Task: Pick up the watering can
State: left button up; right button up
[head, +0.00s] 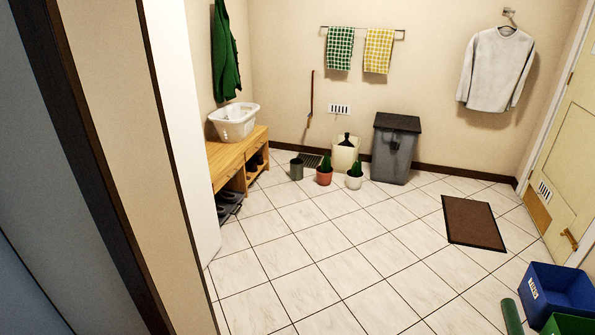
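I cannot make out a watering can for certain. A small dark green container (297,169) stands on the tiled floor near the wooden bench, left of two potted plants. It is too small in the head view to tell whether it has a spout or handle. Neither of my grippers is in view.
A terracotta pot (324,177) and a white pot (354,181) stand before a cream bin (344,158) and a grey bin (394,153). The wooden bench (233,160) holds a white basket (234,122). A brown mat (472,223) and blue crate (560,290) lie right. Mid-floor is clear.

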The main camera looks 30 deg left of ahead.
aim_at(296, 170)
jog(key=z, duration=0.5)
jog(key=i+j+u, duration=0.1)
jog(key=i+u, duration=0.35)
jog(key=i, duration=0.45)
jog(key=i+l+u, duration=0.2)
jog(key=i+u, duration=0.25)
jog(key=i, duration=0.45)
jog(key=i+u, duration=0.15)
jog(key=i, duration=0.55)
jog(key=i+u, duration=0.15)
jog(key=i, duration=0.55)
jog(key=i+l+u, duration=0.2)
jog(key=i, duration=0.45)
jog(key=i+u, duration=0.4)
jog(key=i, duration=1.85)
jog(key=l, duration=0.05)
